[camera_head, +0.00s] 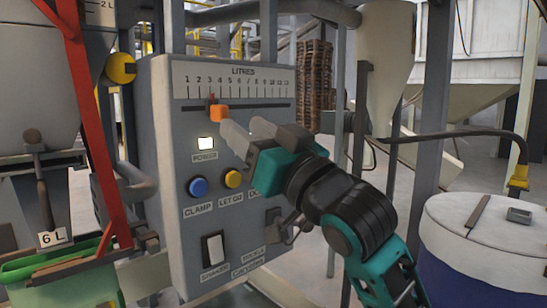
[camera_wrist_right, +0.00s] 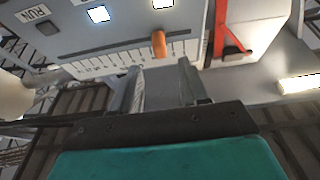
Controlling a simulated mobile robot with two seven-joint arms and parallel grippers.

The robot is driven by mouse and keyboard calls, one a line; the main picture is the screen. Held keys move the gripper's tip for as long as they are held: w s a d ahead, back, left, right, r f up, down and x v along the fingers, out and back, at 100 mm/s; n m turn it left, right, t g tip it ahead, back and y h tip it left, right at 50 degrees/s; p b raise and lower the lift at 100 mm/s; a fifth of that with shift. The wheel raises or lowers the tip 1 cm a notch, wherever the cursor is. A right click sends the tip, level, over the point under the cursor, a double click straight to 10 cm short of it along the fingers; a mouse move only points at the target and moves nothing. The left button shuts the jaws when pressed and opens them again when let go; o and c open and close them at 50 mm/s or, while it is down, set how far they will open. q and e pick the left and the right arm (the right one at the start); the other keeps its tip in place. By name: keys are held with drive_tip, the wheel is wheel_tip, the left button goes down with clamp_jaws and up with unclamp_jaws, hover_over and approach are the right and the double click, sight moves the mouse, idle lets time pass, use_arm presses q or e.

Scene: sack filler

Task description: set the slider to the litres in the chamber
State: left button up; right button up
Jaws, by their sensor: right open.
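The knob also shows in the right wrist view (camera_wrist_right: 159,44), ahead of and roughly between the fingers. My right gripper (camera_head: 241,126) is open and empty, just right of and slightly below the knob, apparently apart from it. A grey hopper (camera_head: 30,100) stands at the left, with a "2 L" mark (camera_head: 104,5) at the top; the level inside is not visible. My left gripper is not in view.
A lit POWER lamp (camera_head: 205,143), blue CLAMP button (camera_head: 198,187), yellow button (camera_head: 233,179) and a rocker switch (camera_head: 215,249) are on the panel. A "6 L" label (camera_head: 51,238) hangs above a green bin (camera_head: 55,275). A red post (camera_head: 92,130) stands left; a lidded drum (camera_head: 485,230) right.

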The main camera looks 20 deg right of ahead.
drive_tip(key=b+v, duration=0.4)
drive_tip(key=v, duration=0.2)
drive_tip(key=shift+s+f, duration=0.15)
idle(0.5)
